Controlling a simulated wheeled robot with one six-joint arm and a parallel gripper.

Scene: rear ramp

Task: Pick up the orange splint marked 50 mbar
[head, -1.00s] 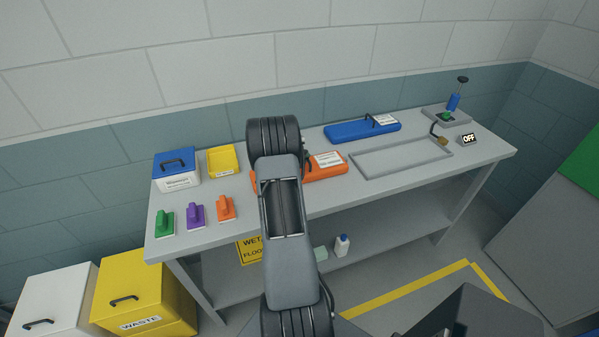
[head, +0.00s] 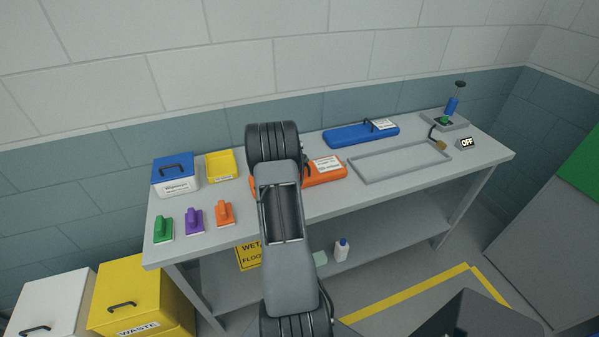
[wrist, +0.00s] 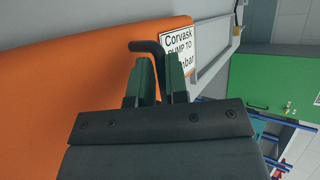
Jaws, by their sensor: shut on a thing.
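The orange splint (head: 326,178) lies on the bench, partly hidden behind my arm in the head view. A white label is on its right part. In the wrist view the orange splint (wrist: 60,100) fills the left side, and its label reads "Corvask", "PUMP TO" and "mbar"; the number is hidden by a finger. My gripper (wrist: 158,75) has its green fingers shut on the dark bent handle (wrist: 148,46) of the splint. In the head view my arm hides most of the gripper.
A blue splint (head: 360,134) lies behind, and an empty grey tray (head: 400,163) is to the right. A yellow tray (head: 220,166), a blue-lidded box (head: 176,175) and three small handled blocks (head: 194,222) stand to the left. A pump (head: 451,108) is at the far right.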

